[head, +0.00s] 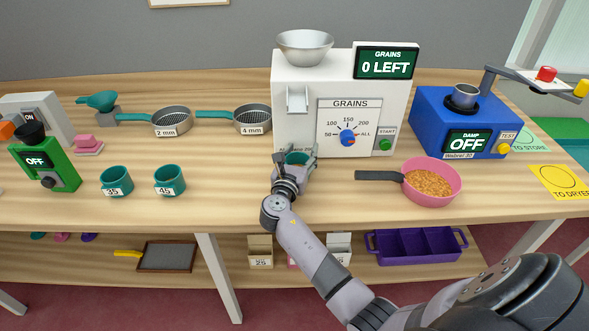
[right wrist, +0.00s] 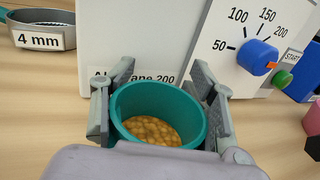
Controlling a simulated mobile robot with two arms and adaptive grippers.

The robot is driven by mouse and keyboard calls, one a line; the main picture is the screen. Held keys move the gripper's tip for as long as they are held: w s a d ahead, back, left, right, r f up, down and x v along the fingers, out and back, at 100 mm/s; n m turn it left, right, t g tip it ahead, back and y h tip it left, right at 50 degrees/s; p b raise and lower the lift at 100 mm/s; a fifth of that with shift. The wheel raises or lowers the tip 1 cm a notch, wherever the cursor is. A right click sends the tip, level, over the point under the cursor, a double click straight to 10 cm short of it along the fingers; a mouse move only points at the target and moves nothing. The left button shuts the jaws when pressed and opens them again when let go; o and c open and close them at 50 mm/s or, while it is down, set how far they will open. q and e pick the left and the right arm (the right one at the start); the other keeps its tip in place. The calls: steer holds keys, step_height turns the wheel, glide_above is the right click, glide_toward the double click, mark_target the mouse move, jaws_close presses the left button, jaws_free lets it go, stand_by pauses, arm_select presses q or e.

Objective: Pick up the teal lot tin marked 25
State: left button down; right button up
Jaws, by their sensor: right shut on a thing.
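A teal tin (head: 297,158) stands in front of the white grain counter, under its spout. In the right wrist view the teal tin (right wrist: 158,112) holds yellow-brown grains at its bottom. My right gripper (head: 295,160) is shut on this tin, with one finger on each side; it also shows in the right wrist view (right wrist: 165,100). The tin's number is hidden. Two other teal tins stand at the left, one marked 35 (head: 116,181) and one marked 45 (head: 169,180). My left gripper is not in view.
The white grain counter (head: 310,90) reads 0 LEFT. Sieves (head: 172,121) stand at the back left. Bare table lies left of my right gripper.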

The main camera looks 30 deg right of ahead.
steer(key=c, duration=0.4)
steer(key=shift+r, duration=0.25)
steer(key=shift+c, duration=0.4)
steer(key=shift+s+a+r, duration=0.1)
steer(key=shift+s+r, duration=0.05)
steer(key=shift+r, duration=0.05)
step_height(320, 180, up, 6)
steer(key=shift+s+a+r, duration=0.1)
steer(key=shift+s, duration=0.05)
steer(key=s+a, duration=0.3)
steer(key=s, duration=0.1)
steer(key=s+a+b, duration=0.1)
steer(key=s+a, duration=0.2)
steer(key=s, duration=0.2)
steer(key=s+a, duration=0.2)
steer(key=s, duration=0.3)
steer(key=shift+s+a+b, duration=0.2)
steer(key=shift+a+b, duration=0.2)
steer(key=shift+c, duration=0.2)
steer(key=shift+s+a+r, duration=0.1)
steer(key=shift+s+a, duration=0.45)
steer(key=shift+s, duration=0.35)
